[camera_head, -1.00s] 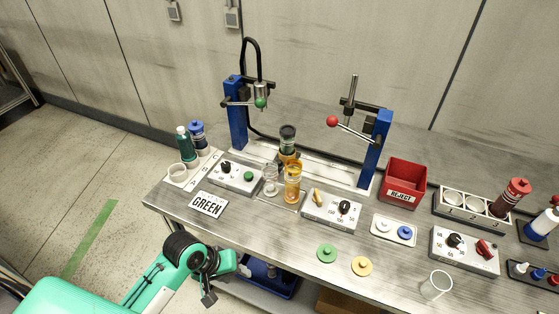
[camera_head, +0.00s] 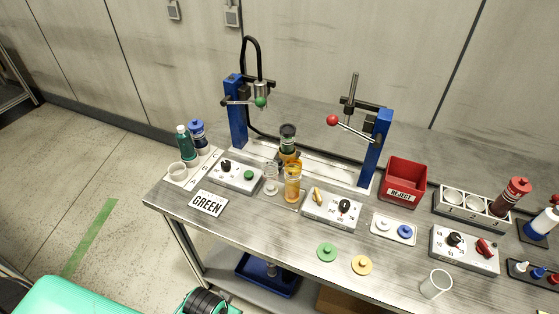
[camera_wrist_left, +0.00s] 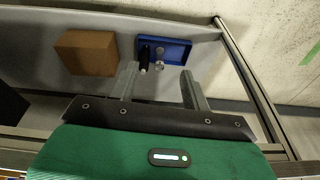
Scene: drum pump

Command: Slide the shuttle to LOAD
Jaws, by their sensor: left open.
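The shuttle appears to be the yellow carriage (camera_head: 291,161) on the white rail (camera_head: 325,176) between two blue posts; a dark-topped container (camera_head: 288,138) stands on it. It sits nearer the left post (camera_head: 237,115) than the right post (camera_head: 376,150). Any LOAD marking is too small to read. My left gripper (camera_wrist_left: 161,82) is open and empty in the left wrist view, above the lower shelf area and away from the shuttle. In the head view only part of my left arm shows at the bottom edge. My right gripper is not in view.
An orange jar (camera_head: 292,185) and a clear jar (camera_head: 270,172) stand in front of the rail. Control boxes (camera_head: 235,177) (camera_head: 332,209) flank them. A green-knobbed lever (camera_head: 261,102) and red-knobbed lever (camera_head: 332,120) hang above. A blue tray (camera_wrist_left: 178,47) and cardboard box (camera_wrist_left: 87,53) are below.

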